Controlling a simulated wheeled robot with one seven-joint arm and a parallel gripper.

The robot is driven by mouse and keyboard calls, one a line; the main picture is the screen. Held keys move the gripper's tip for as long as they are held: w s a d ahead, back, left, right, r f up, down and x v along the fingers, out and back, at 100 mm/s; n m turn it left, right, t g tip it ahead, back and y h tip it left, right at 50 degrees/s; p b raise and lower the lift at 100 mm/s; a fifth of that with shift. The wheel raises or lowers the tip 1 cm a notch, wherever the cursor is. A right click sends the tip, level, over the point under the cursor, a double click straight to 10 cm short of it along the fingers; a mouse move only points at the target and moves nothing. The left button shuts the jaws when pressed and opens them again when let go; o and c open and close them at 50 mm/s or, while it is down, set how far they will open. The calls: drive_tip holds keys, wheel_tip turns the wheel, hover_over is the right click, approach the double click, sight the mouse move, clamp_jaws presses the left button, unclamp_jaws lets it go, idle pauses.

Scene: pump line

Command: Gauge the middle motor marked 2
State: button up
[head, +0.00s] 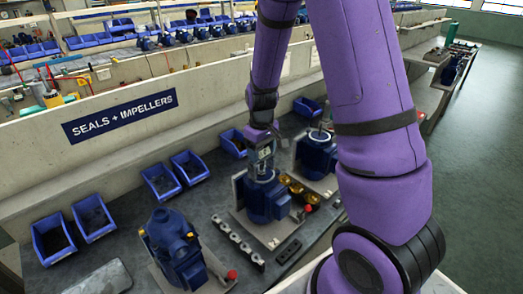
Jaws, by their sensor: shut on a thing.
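Three blue motors stand in a row on the bench, each on a pale base plate: the left motor (178,250), the middle motor (268,202) and the right motor (316,152). No number marks can be read at this size. My gripper (263,150) points down over the middle motor. It is shut on a small grey gauge-like device (264,167), just above the motor's top. I cannot tell whether the device touches the motor. My arm hides part of the bench at the right.
Blue bins, among them an empty one (160,182), line the back wall under the "SEALS + IMPELLERS" sign (120,115). A strip with round parts (238,243) and brass-coloured parts (303,192) lie near the middle motor. A grey plate (100,280) lies at the front left.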

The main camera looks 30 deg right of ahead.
idle(0.4)
drive_tip(key=o, duration=1.6)
drive_tip(key=shift+o, duration=0.2)
drive_tip(key=shift+r, duration=4.5)
